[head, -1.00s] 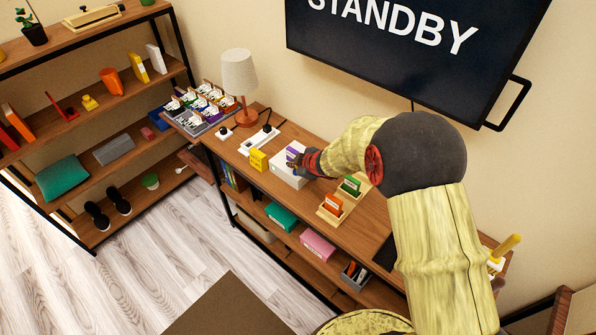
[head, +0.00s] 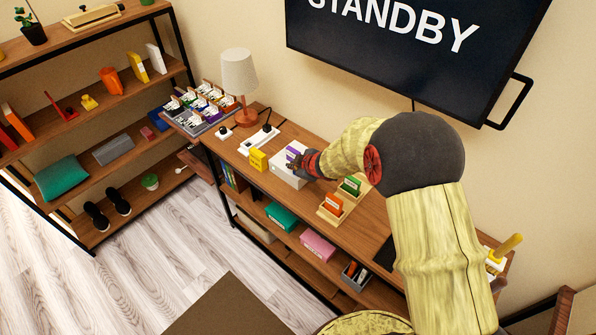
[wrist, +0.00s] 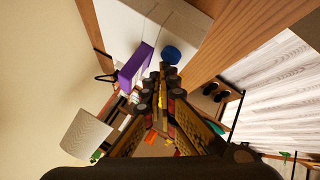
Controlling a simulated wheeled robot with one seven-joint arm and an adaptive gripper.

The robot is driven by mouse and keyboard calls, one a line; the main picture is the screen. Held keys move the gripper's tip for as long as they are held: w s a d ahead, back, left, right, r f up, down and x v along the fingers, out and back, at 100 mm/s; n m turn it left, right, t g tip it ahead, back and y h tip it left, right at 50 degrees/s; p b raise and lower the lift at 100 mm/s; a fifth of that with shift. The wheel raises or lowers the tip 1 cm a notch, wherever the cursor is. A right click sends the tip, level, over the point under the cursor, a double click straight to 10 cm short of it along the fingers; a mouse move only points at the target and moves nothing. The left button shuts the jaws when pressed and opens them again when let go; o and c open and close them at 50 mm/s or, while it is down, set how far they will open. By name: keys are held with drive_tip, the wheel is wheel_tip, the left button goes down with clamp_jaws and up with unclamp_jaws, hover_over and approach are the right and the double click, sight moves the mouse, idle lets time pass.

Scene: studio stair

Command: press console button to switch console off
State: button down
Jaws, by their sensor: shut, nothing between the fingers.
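The console (head: 283,173) is a white box on the wooden bench top. A purple cartridge (head: 292,153) stands upright in it; the cartridge also shows in the wrist view (wrist: 134,68). The wrist view shows a round blue button (wrist: 171,54) on the white console top (wrist: 150,22), beside the cartridge. My gripper (head: 295,167) is shut and empty at the console. In the wrist view its fingertips (wrist: 163,72) are close to the button; I cannot tell whether they touch it. The button is hidden in the head view. The wall screen (head: 400,50) reads STANDBY.
A yellow box (head: 258,160) and a white power strip (head: 259,138) lie left of the console. A wooden rack (head: 341,203) with orange and green cartridges stands to its right. A lamp (head: 240,75) and a cartridge tray (head: 205,125) are farther left.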

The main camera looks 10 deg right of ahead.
drive_tip(key=shift+f+b, duration=0.35)
drive_tip(key=shift+f, duration=0.15)
idle(0.5)
idle(0.3)
drive_tip(key=shift+r+p, duration=0.9)
wheel_tip(320, 180, up, 5)
drive_tip(key=p, duration=0.5)
idle(0.5)
